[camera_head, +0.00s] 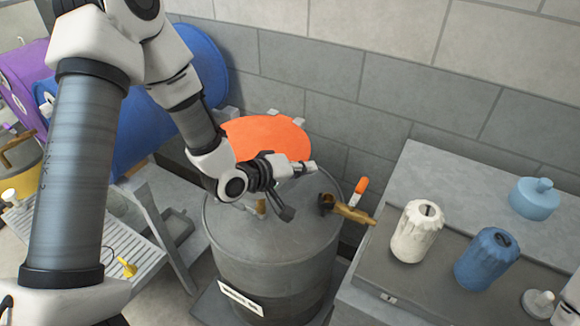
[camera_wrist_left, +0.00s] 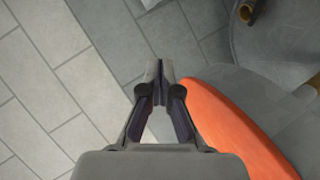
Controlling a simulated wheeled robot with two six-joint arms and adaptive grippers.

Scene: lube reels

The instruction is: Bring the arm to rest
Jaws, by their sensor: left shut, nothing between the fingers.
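My left arm comes in from the left in the head view and reaches over the grey drum (camera_head: 270,248). Its gripper (camera_head: 308,168) is above the drum lid, beside the orange disc (camera_head: 268,138). In the left wrist view the fingertips (camera_wrist_left: 160,78) meet with nothing between them, and the orange disc (camera_wrist_left: 235,120) lies right of them. I see no object held.
A brass spout (camera_head: 350,211) and an orange-handled tool (camera_head: 360,187) are at the drum's right. White (camera_head: 415,232) and blue (camera_head: 487,259) canisters and a light-blue container (camera_head: 535,198) stand on the right bench. A blue barrel (camera_head: 165,120) is left. The block wall (camera_head: 400,75) is behind.

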